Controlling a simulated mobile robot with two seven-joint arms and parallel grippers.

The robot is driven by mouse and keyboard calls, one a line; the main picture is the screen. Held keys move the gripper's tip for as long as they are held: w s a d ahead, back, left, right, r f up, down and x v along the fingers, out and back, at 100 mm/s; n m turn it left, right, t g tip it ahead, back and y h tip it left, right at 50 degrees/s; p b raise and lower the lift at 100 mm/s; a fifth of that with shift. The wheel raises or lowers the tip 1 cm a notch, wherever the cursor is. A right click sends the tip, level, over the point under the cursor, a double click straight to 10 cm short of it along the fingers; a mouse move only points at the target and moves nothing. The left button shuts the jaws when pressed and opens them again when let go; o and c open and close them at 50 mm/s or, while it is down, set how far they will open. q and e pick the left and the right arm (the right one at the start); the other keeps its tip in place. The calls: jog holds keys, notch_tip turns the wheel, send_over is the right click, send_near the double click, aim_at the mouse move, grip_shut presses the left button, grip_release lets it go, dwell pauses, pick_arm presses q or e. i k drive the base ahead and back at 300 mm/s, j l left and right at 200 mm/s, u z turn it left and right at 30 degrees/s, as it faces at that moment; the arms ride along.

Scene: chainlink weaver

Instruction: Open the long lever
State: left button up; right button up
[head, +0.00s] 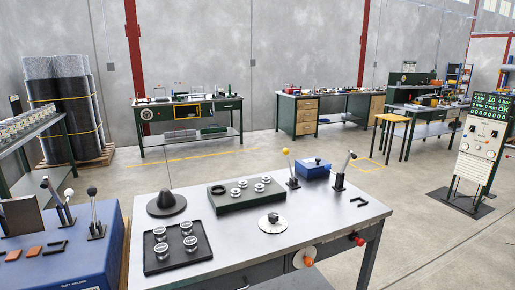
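Several levers are in the head view, and I cannot tell for certain which one is the long lever. On the metal table, a lever with a dark knob (346,166) leans to the right at the back right. A thinner lever with a yellow knob (289,168) leans left beside the small blue box. On the blue machine at the left, a long lever (54,193) with a dark knob leans left, next to a white-knobbed lever (69,205). A dark-knobbed lever (94,212) stands nearly upright at the machine's right. Neither gripper is in view.
The metal table (225,236) holds a dark cone (166,203), a tray (150,262) of round parts, a green block (226,204) with discs, and a blue box (313,170). The blue machine (75,262) borders it. A control panel (482,145) stands right. Floor behind is open.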

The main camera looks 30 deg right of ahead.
aim_at(285, 150)
jog(key=i+l+u, duration=0.1)
jog(key=l+u, duration=0.15)
jog(key=l, duration=0.9)
jog(key=l+u, duration=0.25)
jog(key=l, duration=0.9)
jog(key=l+u, duration=0.1)
jog(key=l, duration=0.35)
jog(key=k+l+u, duration=0.1)
jog(key=l, duration=0.35)
jog(key=k+l+u, duration=0.1)
jog(key=l, duration=0.3)
jog(key=k+l+u, duration=0.1)
jog(key=l, duration=0.35)
jog(key=k+l+u, duration=0.1)
jog(key=l, duration=0.3)
